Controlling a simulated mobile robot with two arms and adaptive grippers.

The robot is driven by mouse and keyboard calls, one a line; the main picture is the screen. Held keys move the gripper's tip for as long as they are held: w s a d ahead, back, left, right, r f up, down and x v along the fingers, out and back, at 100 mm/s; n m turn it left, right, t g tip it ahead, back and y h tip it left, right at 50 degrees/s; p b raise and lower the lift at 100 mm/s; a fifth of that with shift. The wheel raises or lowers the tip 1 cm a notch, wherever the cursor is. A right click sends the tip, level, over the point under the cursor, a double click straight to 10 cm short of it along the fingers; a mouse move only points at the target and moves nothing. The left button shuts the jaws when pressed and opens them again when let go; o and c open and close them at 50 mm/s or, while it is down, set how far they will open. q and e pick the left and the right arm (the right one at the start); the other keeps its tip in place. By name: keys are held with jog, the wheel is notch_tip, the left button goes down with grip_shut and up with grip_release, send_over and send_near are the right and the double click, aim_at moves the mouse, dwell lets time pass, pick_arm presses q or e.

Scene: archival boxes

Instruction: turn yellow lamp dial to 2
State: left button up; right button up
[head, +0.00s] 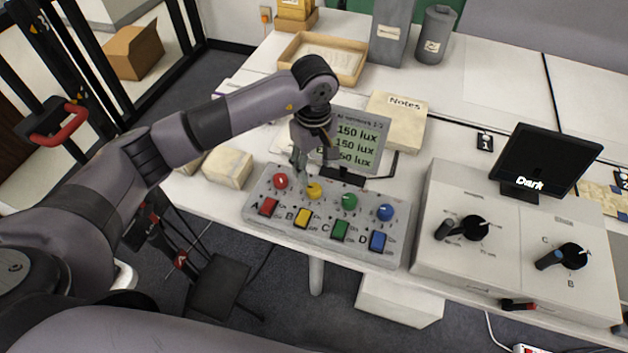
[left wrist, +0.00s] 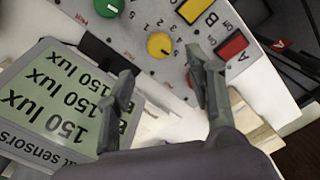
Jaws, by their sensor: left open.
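The yellow dial (head: 313,190) sits on the grey control panel (head: 400,248), between the red dial (head: 281,181) and the green dial (head: 349,201). In the left wrist view the yellow dial (left wrist: 160,45) lies beyond the gap between my fingertips. My left gripper (head: 300,178) is open and empty, above and just behind the yellow dial; it also shows in the left wrist view (left wrist: 160,85). The fingers appear apart from the dial. The dial's exact setting is too small to tell. My right gripper is not in view.
A screen (head: 358,138) reading 150 lux stands behind the panel. Coloured switches (head: 302,217) line the panel's front, and a blue dial (head: 385,212) is at its right. A white box (head: 228,167) stands left. A console (head: 500,255) with black knobs stands right.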

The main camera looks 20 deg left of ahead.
aim_at(314, 188)
pick_arm(q)
notch_tip(314, 188, down, 8)
jog(key=shift+r+p, duration=0.1)
jog(key=shift+p, duration=0.4)
jog(key=c, duration=1.2)
jog(key=shift+o, duration=0.2)
